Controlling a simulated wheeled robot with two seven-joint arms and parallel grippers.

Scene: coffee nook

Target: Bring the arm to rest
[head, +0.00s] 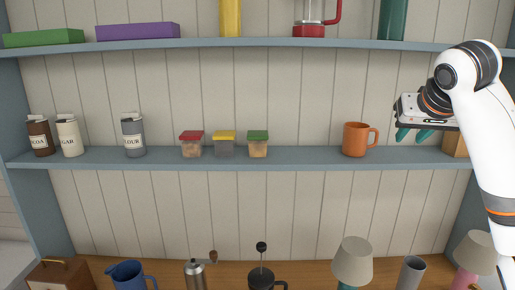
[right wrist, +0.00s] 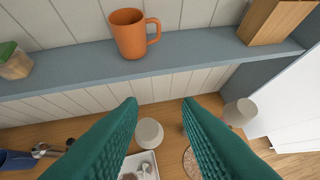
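My right gripper (head: 413,134) is at the right of the head view, in front of the blue-grey middle shelf. It is between the orange mug (head: 355,139) and a wooden block (head: 455,146). In the right wrist view its two teal fingers (right wrist: 159,104) are apart with nothing between them. There the orange mug (right wrist: 128,36) stands upright on the shelf beyond the fingertips, not touched. My left gripper is not in view.
The middle shelf (head: 300,157) also holds small lidded containers (head: 224,146) and labelled jars (head: 133,137). An upper shelf (head: 230,45) runs above. The counter below has a beige lamp (head: 352,262), a pink lamp (head: 473,258), a grey cup (head: 410,273) and a French press (head: 262,278).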

